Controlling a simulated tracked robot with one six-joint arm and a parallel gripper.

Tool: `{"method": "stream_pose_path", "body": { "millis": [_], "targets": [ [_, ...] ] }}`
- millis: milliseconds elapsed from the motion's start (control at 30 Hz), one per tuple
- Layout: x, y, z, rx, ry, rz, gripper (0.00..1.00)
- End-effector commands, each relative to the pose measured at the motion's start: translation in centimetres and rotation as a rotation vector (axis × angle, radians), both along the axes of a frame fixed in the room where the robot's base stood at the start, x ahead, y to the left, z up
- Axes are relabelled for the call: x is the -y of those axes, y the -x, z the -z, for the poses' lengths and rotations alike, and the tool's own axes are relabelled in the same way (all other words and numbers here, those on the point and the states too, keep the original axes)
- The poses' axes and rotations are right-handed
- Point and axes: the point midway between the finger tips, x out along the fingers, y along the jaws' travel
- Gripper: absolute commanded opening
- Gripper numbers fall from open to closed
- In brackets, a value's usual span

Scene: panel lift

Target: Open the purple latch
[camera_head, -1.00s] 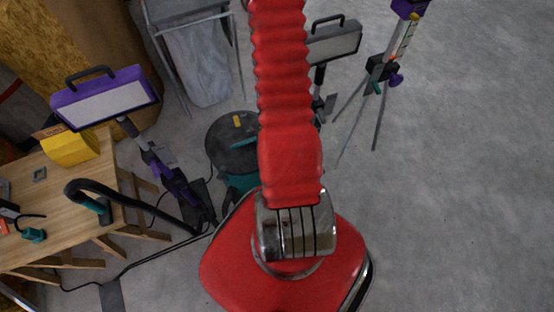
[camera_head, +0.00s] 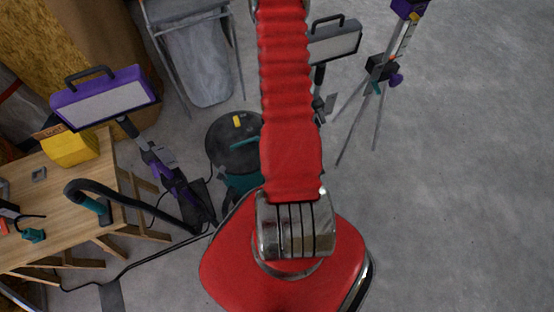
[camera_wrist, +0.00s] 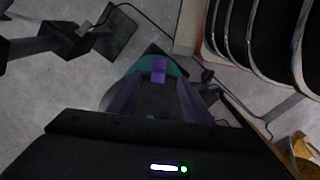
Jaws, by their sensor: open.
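In the wrist view, a purple latch (camera_wrist: 159,68) shows on the teal and black drum vacuum (camera_wrist: 172,72), straight ahead of my gripper. My gripper (camera_wrist: 158,80) is open, with its dark purplish fingers to the left and right of the line to the latch. Nothing shows between the fingers except the vacuum's dark surface; I cannot tell whether they touch it. In the head view, the vacuum (camera_head: 226,150) stands on the floor partly behind my red arm. A yellow piece shows on its lid. My gripper and the purple latch are hidden there.
A wooden workbench (camera_head: 60,215) with a hose and a yellow box stands at the left. A purple work light (camera_head: 105,98) rises beside it. A bag stand (camera_head: 200,65) is behind the vacuum. A tripod (camera_head: 380,75) stands at the right; bare floor lies beyond it.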

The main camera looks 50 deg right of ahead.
Motion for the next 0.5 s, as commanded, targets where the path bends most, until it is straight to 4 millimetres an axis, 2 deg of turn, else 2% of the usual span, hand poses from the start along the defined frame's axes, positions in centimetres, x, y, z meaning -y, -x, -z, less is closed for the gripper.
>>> {"method": "stream_pose_path", "body": {
  "millis": [500],
  "targets": [
    [-0.1,0.0,5.5,-0.001,-0.002,-0.001,0.45]
  ]
}}
